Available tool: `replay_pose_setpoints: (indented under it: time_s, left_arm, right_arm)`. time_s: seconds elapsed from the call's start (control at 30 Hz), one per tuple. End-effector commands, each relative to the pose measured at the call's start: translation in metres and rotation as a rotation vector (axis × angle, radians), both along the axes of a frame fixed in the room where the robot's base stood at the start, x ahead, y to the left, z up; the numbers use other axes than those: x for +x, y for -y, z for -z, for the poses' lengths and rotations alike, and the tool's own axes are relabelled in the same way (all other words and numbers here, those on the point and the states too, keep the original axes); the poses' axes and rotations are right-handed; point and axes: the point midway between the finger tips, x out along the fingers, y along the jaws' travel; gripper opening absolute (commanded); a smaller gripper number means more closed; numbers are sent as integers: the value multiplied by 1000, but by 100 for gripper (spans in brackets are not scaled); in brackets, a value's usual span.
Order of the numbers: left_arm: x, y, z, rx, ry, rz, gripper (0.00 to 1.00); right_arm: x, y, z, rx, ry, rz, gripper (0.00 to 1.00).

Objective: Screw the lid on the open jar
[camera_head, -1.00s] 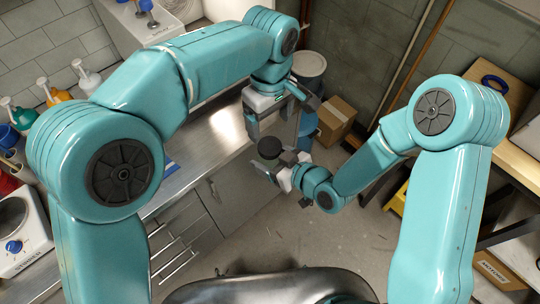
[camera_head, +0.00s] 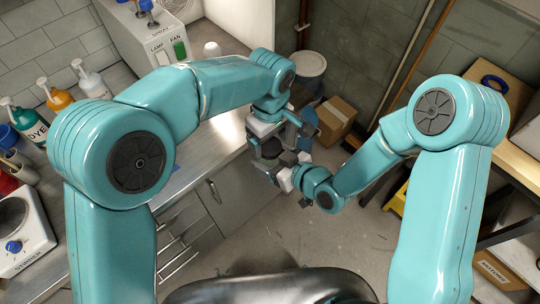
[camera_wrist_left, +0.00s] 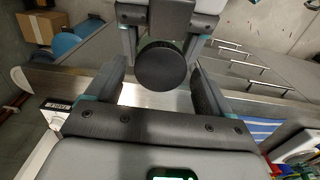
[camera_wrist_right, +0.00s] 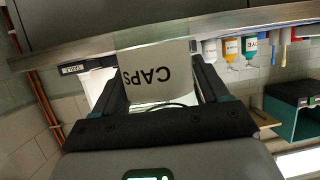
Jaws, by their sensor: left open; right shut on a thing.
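The dark round lid (camera_head: 270,148) sits over the mouth of the jar (camera_wrist_right: 157,72), a clear jar labelled CAPS; I cannot tell how tightly it is seated. My right gripper (camera_wrist_right: 160,82) is shut on the jar and holds it in the air in front of the bench. My left gripper (camera_head: 275,140) is open, with its fingers on either side of the lid. In the left wrist view the lid (camera_wrist_left: 163,70) shows between the open fingers, and the right gripper is just beyond it. The jar is mostly hidden in the head view.
The steel bench (camera_head: 205,150) runs along the left. A cardboard box (camera_head: 336,115) is on the floor behind. The floor in front is clear.

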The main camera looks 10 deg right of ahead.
Motion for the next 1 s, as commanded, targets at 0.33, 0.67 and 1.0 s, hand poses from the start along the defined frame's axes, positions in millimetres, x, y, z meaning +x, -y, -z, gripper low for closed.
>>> replay_pose_setpoints:
  time_s: [0.33, 0.67, 1.0]
  left_arm:
    - [0, 0, 4, 1, -1, 0, 82]
    - [0, 0, 4, 1, -1, 3, 24]
    - [0, 0, 4, -1, -1, 478, 23]
  right_arm:
    - [0, 0, 0, 1, 1, 0, 0]
    - [0, 0, 0, 1, 1, 0, 0]
    - [0, 0, 0, 0, 1, 0, 0]
